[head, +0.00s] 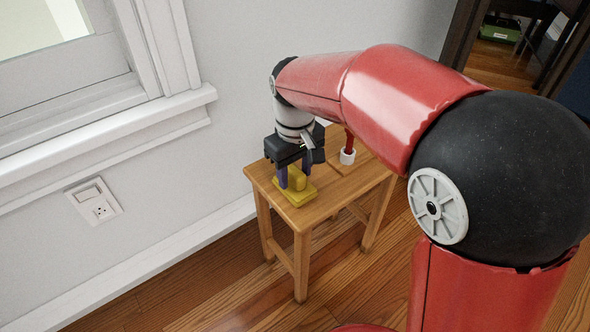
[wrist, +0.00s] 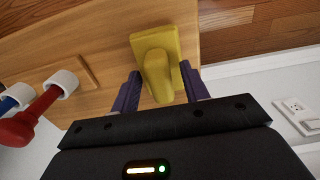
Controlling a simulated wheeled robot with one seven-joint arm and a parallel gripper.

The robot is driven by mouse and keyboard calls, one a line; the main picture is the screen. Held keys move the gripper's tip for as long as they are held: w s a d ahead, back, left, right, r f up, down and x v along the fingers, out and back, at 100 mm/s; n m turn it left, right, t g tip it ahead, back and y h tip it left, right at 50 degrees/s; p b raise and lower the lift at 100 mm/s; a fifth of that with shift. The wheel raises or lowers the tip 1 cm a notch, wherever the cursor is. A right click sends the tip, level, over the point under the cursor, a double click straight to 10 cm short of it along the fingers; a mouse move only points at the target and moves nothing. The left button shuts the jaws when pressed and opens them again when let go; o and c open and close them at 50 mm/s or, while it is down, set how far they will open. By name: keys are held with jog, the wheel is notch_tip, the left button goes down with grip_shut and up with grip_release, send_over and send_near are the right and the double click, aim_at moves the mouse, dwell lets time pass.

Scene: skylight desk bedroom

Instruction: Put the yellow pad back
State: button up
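The yellow pad (head: 293,191) lies on the near left end of a small wooden stool (head: 335,179). It has a flat base and a raised yellow handle. In the wrist view the yellow pad (wrist: 163,68) sits with its handle between the two purple fingers of my gripper (wrist: 160,88). In the head view my gripper (head: 293,179) points down over the pad. The fingers stand apart, one on each side of the handle. Gaps seem to show between the fingers and the handle in the wrist view.
A white holder (head: 348,156) with a red-handled item stands farther back on the stool. The wrist view shows two white holders, with red (wrist: 27,122) and blue (wrist: 14,98) items, and a thin wooden strip (wrist: 88,72). The wall and window sill (head: 110,128) are at the left.

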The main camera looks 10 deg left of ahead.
aim_at(295, 169)
notch_tip(295, 169, up, 12)
jog(key=p, duration=0.3)
jog(key=s+d+r+m+t+y, duration=0.15)
jog(key=s+d+m, duration=0.25)
jog(key=d, duration=1.1)
jog(key=s+d+f+m+t+h, duration=0.1)
jog(key=s+d+f+m+t, duration=0.3)
jog(key=s+d, duration=0.6)
jog(key=shift+s+d+f+m, duration=0.4)
jog(key=shift+d+f+m, duration=0.15)
jog(key=shift+m, duration=0.45)
jog(key=shift+h, duration=0.25)
